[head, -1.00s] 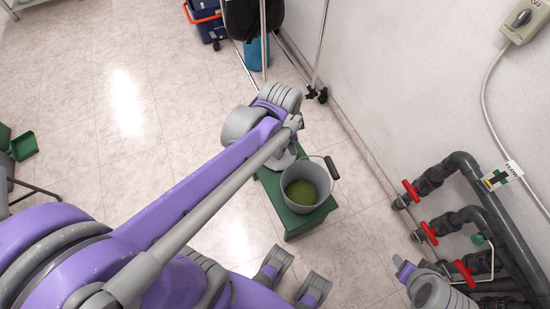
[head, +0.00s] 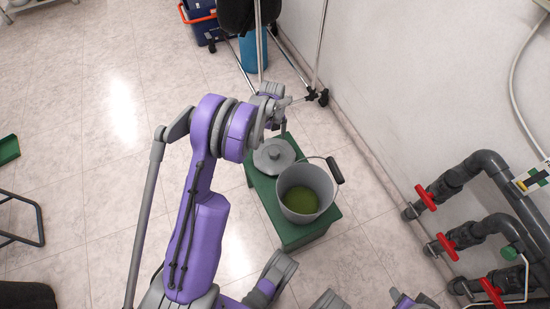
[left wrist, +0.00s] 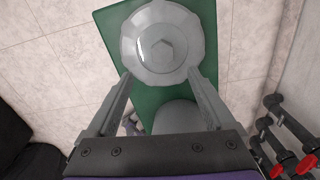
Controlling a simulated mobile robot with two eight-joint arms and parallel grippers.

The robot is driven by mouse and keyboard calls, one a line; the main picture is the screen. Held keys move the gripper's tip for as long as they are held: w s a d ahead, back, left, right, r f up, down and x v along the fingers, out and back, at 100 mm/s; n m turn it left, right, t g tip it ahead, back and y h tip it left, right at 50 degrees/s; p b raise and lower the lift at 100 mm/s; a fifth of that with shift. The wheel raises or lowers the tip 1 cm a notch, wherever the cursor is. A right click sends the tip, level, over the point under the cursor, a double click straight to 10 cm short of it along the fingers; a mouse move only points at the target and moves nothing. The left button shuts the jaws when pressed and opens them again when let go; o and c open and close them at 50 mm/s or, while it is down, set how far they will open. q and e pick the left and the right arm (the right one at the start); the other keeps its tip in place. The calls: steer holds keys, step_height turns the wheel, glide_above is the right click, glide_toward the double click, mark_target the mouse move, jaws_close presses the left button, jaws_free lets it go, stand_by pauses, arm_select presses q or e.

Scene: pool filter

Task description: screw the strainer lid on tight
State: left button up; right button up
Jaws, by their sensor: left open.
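A grey round lid (head: 272,156) with a raised centre lies on a green stool (head: 297,235). My left gripper (head: 277,122) is beside the lid at the stool's far end. In the left wrist view the gripper (left wrist: 159,74) is open, its two fingers spread at the near edge of the lid, with nothing held between them. I cannot make out a strainer housing. My right gripper's fingers do not show; only purple and grey arm parts appear at the bottom edge.
A grey bucket (head: 326,189) with green contents and a black-gripped handle stands on the stool next to the lid. Dark pipes (head: 465,180) with red valve handles line the right wall. A wheeled stand (head: 322,97) is behind. The floor at left is mostly clear.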

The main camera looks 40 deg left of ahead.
arm_select(q)
steer(key=b, duration=0.1)
glide_above(274, 152)
steer(key=f, duration=0.5)
steer(key=shift+a+f, duration=0.2)
step_height(274, 152, down, 5)
steer(key=shift+d+b, duration=0.15)
steer(key=shift+b, duration=0.85)
steer(key=shift+r, duration=0.1)
jaws_close()
